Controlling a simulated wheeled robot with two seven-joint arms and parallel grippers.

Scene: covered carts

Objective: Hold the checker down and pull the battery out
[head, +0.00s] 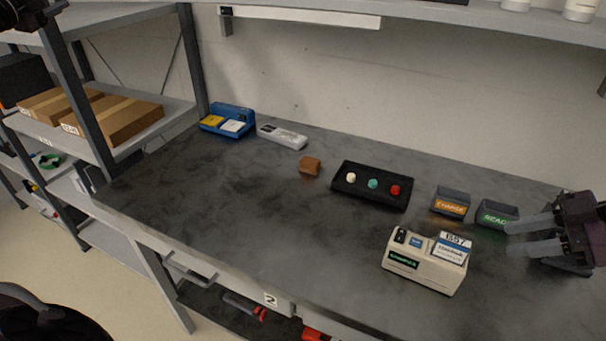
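The checker (405,270) is a beige box near the front right of the dark table, with a lit green label on its front. The battery (451,251), a light block with a blue-and-white label reading B57, sits in the right part of the checker's top. My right gripper (511,237) is to the right of the checker, apart from it. Its two grey fingers point left with a gap between them, and nothing shows in the gap. I cannot make out a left gripper; only dark parts show at the left edges.
Behind the checker stand the orange-lit CHARGE bin (451,204) and the green-lit READY bin (497,214), close to my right gripper. A black tray (345,186) holds white, teal and red knobs. A brown block (310,166), grey device (282,137) and blue case (240,113) are farther left. The left-front tabletop is clear.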

